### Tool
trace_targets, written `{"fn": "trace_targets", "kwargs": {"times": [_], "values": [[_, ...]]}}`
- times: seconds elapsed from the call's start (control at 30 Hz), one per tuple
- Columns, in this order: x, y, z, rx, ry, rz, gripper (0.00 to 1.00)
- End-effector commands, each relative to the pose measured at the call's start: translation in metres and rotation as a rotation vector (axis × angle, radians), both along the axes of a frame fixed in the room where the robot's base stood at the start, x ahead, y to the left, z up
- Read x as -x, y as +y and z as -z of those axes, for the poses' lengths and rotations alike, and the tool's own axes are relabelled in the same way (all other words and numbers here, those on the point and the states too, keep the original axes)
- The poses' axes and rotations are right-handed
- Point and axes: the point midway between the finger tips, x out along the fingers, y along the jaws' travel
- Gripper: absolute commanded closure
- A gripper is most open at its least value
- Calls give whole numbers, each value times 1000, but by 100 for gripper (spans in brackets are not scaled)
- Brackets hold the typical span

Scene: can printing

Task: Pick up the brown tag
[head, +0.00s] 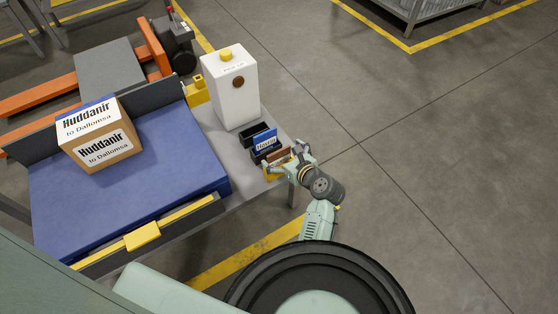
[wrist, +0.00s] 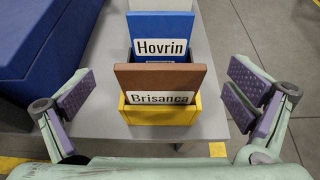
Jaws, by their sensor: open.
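The brown tag (wrist: 160,80) stands upright in a yellow holder (wrist: 150,115) and bears a white label reading "Brisanca". In the head view the brown tag (head: 279,157) is small and partly covered by my gripper. My gripper (wrist: 160,105) is open, with one purple-padded finger on each side of the brown tag, both apart from it. In the head view my gripper (head: 288,165) is at the table's right corner, by the tag holders.
A blue tag (wrist: 160,35) labelled "Hovrin" stands in a dark holder just behind. The grey table (wrist: 100,125) also bears a white dispenser (head: 230,90). A carton (head: 98,140) sits on a blue surface (head: 170,165) to the left. Open floor lies right.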

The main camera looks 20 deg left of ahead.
Motion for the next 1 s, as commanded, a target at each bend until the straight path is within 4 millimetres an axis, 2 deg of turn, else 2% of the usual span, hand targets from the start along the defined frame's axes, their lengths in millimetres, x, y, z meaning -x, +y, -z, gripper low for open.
{"fn": "trace_targets", "kwargs": {"times": [0.2,0.43,1.0], "values": [[-14,18,10,0,-1,0,2],[-15,19,11,0,-2,0,2],[-15,18,11,0,-2,0,39]]}}
